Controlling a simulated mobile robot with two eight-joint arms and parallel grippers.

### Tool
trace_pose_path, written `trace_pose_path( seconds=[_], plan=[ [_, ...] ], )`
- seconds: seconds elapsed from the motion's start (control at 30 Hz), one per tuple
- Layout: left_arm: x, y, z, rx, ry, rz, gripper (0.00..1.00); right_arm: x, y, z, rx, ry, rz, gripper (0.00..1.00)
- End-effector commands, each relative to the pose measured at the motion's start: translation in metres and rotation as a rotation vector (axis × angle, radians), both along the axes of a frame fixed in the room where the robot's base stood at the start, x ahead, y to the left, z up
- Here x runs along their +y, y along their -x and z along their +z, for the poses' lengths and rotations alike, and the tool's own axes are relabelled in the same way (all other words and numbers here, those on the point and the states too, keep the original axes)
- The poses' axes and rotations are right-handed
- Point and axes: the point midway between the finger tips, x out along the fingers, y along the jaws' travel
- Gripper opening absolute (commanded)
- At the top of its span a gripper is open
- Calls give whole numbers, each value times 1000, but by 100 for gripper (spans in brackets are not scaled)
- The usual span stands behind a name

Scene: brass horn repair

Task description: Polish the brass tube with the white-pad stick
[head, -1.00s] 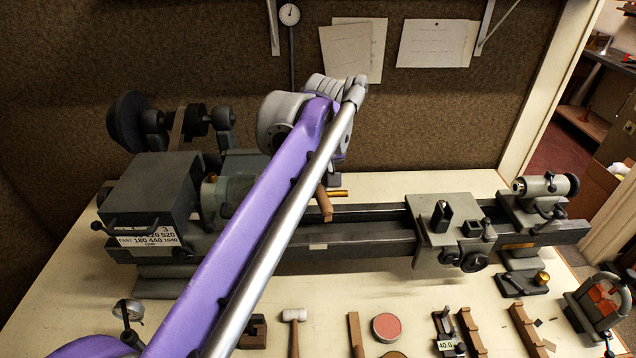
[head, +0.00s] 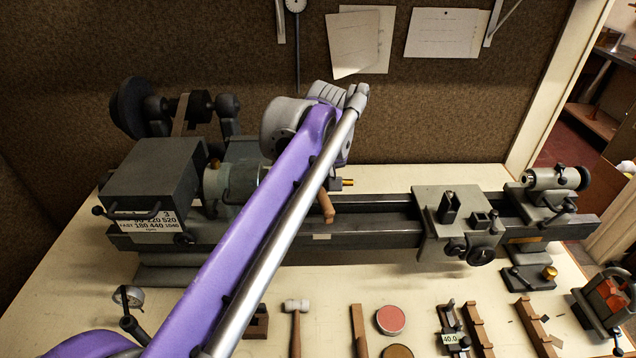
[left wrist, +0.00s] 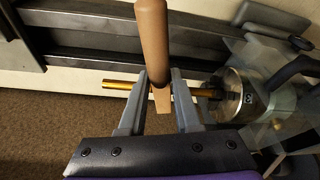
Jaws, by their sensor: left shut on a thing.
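The brass tube (head: 348,183) juts right from the lathe chuck (head: 216,183). In the left wrist view the tube (left wrist: 118,85) runs across behind my gripper's fingers towards the chuck (left wrist: 238,95). My left gripper (left wrist: 160,88) is shut on the brown wooden stick (left wrist: 153,40), which crosses the tube. In the head view the stick's brown handle (head: 327,207) slants down in front of the tube, and my arm hides the gripper's fingers. The white pad is hidden in both views, and I cannot tell whether it touches the tube. My right gripper is not in view.
The lathe bed (head: 380,215) runs right to the carriage (head: 447,208) and tailstock (head: 550,190). A mallet (head: 296,308), a red round tin (head: 390,320) and several wooden pieces lie along the bench front. The headstock (head: 152,180) stands left of my arm.

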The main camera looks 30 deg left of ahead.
Motion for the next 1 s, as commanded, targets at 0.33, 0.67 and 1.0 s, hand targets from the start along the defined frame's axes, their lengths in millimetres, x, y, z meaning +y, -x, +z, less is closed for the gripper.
trace_pose_path(
  seconds=[0.33, 0.67, 1.0],
  plan=[
    [0, 0, 1, -1, -1, 0, 0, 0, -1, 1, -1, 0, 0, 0],
    [0, 0, -3, 0, 0, 0, 0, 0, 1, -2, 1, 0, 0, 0],
    [0, 0, -10, -1, -1, 0, 0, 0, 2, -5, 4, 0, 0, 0]
  ],
)
